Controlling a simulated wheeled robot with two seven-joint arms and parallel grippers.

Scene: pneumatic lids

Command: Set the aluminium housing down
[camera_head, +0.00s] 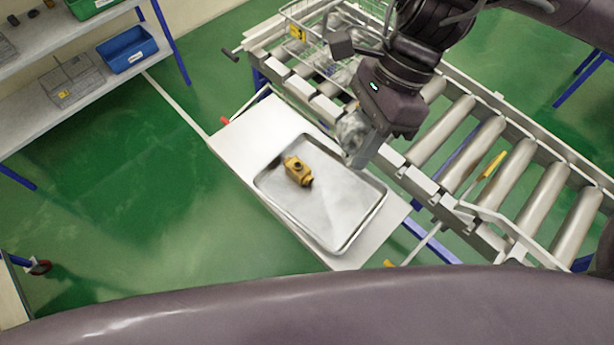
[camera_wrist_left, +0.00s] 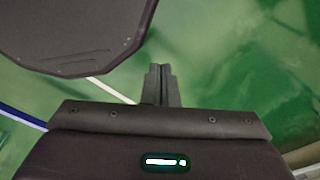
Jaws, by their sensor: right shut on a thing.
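The aluminium housing (camera_head: 352,130) is a silvery block at the jaws of my right gripper (camera_head: 362,142). The gripper is shut on it and partly covers it. Both are above the far right edge of a shallow metal tray (camera_head: 335,241); whether the housing touches the tray I cannot tell. A yellow-brown part (camera_head: 298,171) lies inside the tray, left of the housing. In the left wrist view my left gripper (camera_wrist_left: 161,72) has its fingers together with nothing between them, over the green floor.
The tray lies on a white shelf (camera_head: 237,137) beside a roller conveyor (camera_head: 487,150). A wire basket (camera_head: 312,18) stands behind on the conveyor. A rack (camera_head: 110,88) with a blue bin (camera_head: 127,50) stands at the upper left. The tray's front right is bare.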

